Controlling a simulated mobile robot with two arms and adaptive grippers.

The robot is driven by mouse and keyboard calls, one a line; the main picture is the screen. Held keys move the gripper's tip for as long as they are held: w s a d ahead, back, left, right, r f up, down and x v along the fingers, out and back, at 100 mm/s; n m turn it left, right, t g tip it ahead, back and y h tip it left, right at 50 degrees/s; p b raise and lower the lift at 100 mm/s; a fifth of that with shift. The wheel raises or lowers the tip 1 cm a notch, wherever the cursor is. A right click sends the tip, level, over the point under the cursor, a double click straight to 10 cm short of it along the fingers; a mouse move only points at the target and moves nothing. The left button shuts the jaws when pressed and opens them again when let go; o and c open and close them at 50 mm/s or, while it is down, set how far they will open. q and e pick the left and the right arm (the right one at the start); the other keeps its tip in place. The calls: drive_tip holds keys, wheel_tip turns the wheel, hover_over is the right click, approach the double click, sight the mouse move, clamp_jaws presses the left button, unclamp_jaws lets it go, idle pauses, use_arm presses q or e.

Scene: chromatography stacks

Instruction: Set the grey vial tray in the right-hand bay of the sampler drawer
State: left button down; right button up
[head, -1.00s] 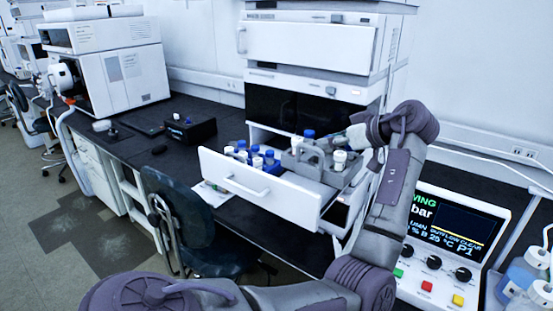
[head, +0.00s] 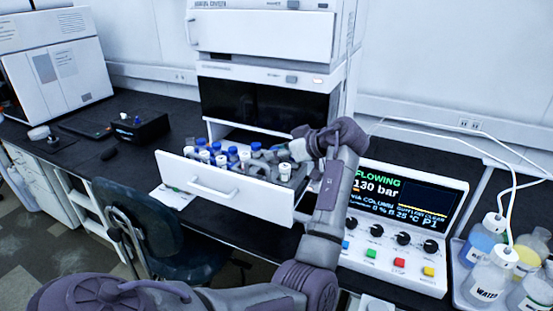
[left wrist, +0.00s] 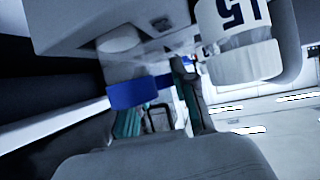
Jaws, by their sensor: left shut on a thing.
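The grey vial tray (head: 292,182) is in the right-hand part of the open white sampler drawer (head: 222,190), with its lower part hidden by the drawer front. It carries white- and blue-capped vials. My left gripper (head: 285,154) is shut on the tray's grip, reaching in from the right. In the left wrist view a blue cap (left wrist: 140,92) and a white vial with a dark number (left wrist: 240,35) are close to the fingers. Whether the tray touches the drawer floor cannot be seen. My right gripper is not in view.
More capped vials (head: 203,156) stand in the drawer's left part. The white instrument (head: 262,105) rises behind the drawer. A control panel (head: 405,225) and a tray of bottles (head: 490,270) are at right. A chair (head: 150,235) stands in front of the bench.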

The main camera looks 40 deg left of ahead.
use_arm(q)
wheel_tip(320, 180, down, 2)
drive_tip(key=shift+f, duration=0.2)
drive_tip(key=c, duration=0.9)
unclamp_jaws()
drive_tip(key=shift+c, duration=0.2)
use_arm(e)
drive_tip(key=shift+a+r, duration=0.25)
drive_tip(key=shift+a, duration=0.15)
use_arm(q)
drive_tip(key=b+v, duration=0.2)
drive_tip(key=v, duration=1)
drive_tip(key=shift+b, duration=0.3)
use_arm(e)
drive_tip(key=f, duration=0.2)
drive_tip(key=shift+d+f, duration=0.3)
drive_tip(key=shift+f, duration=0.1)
use_arm(q)
drive_tip(key=shift+d, duration=0.1)
